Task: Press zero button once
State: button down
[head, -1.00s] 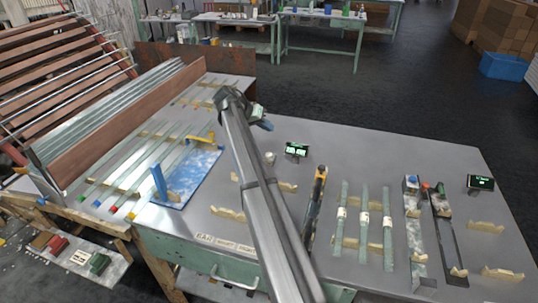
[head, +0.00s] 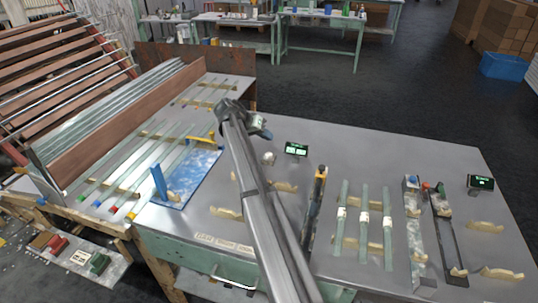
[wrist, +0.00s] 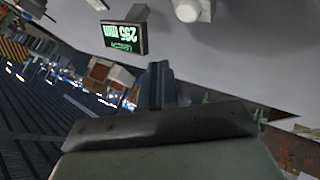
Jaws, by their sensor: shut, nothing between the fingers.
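My gripper (head: 266,134) is shut and empty, above the table just behind a small pale round knob (head: 268,158). In the wrist view the shut fingers (wrist: 160,85) point towards the table, and the pale knob (wrist: 187,10) is at the top edge, apart from them. A small black display (head: 296,149) with green digits stands right of the knob. In the wrist view this display (wrist: 125,37) appears upside down and seems to read 295 mm. No zero marking is legible, so I cannot tell whether the knob is the zero button.
A second display (head: 480,182) stands at the right. A blue board (head: 187,178) with a blue post is at the left. The grey table (head: 375,150) behind the tubes is clear.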

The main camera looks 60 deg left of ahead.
aim_at(267, 154)
jog(key=shift+f, duration=2.35)
jog(key=shift+f, duration=0.25)
jog(key=shift+f, duration=0.2)
jog(key=shift+f, duration=0.45)
dwell(1.0)
jog(key=shift+r, duration=0.1)
dwell(0.3)
jog(key=shift+r, duration=0.8)
jog(key=shift+r, duration=2.5)
